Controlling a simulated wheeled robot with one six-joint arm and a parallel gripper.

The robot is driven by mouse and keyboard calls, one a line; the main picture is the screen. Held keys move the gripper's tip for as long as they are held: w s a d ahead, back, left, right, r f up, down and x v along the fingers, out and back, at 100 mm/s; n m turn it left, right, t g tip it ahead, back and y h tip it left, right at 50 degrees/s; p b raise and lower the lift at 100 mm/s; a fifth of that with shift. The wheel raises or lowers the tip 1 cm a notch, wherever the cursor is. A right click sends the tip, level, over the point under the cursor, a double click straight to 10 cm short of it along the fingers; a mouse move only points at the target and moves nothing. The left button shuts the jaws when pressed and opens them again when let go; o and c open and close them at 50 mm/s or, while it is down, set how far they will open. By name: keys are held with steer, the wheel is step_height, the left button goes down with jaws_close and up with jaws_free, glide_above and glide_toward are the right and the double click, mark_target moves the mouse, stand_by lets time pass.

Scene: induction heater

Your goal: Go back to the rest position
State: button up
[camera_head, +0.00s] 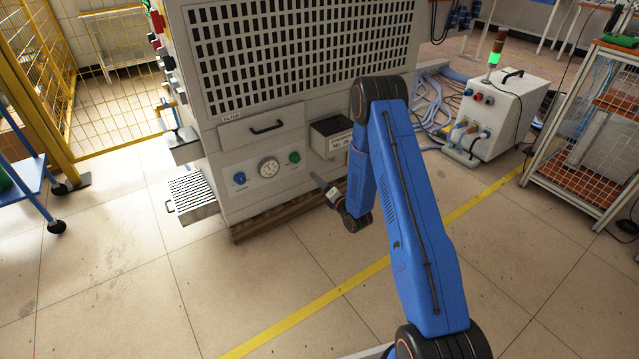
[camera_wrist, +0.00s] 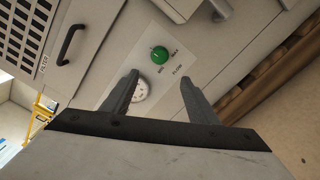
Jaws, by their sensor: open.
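My gripper (camera_head: 326,188) is at the end of my blue arm, in front of the lower front panel of the heater cabinet (camera_head: 222,165). In the wrist view my gripper (camera_wrist: 158,92) has its two fingers apart with nothing between them. Beyond the fingers is the panel with a green knob (camera_wrist: 159,54) and a round gauge (camera_wrist: 140,91), partly hidden by the left finger. In the head view the green knob (camera_head: 294,157), the gauge (camera_head: 268,168) and a blue knob (camera_head: 240,178) sit in a row on the panel.
A filter drawer with a black handle (camera_head: 266,127) is above the knobs. A grey box (camera_head: 331,136) juts out right of them. An open perforated drawer (camera_head: 193,196) sticks out at left. The floor in front is clear.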

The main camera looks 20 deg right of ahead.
stand_by(0.4)
steer(key=s+d+r+m+g+h, duration=0.1)
steer(key=s+r+m+g+h, duration=0.3)
steer(key=r, duration=0.8)
steer(key=s+d+r+m, duration=0.1)
steer(key=d+r+m, duration=0.1)
steer(key=r+m, duration=0.65)
steer(key=s+d+r+m+g+h, duration=0.1)
steer(key=s+r+m+g+h, duration=0.2)
steer(key=s+r, duration=1.15)
steer(key=s+r+m+g, duration=0.1)
steer(key=s+m, duration=0.3)
steer(key=s, duration=0.8)
steer(key=s+a+m+g+y, duration=0.1)
steer(key=s+m, duration=0.3)
steer(key=s, duration=0.9)
steer(key=s+a+r+m+g, duration=0.1)
steer(key=s+m+g, duration=0.2)
steer(key=s, duration=0.9)
steer(key=shift+s+a+r+m, duration=0.2)
steer(key=shift+r+m, duration=0.15)
steer(key=shift+m, duration=0.2)
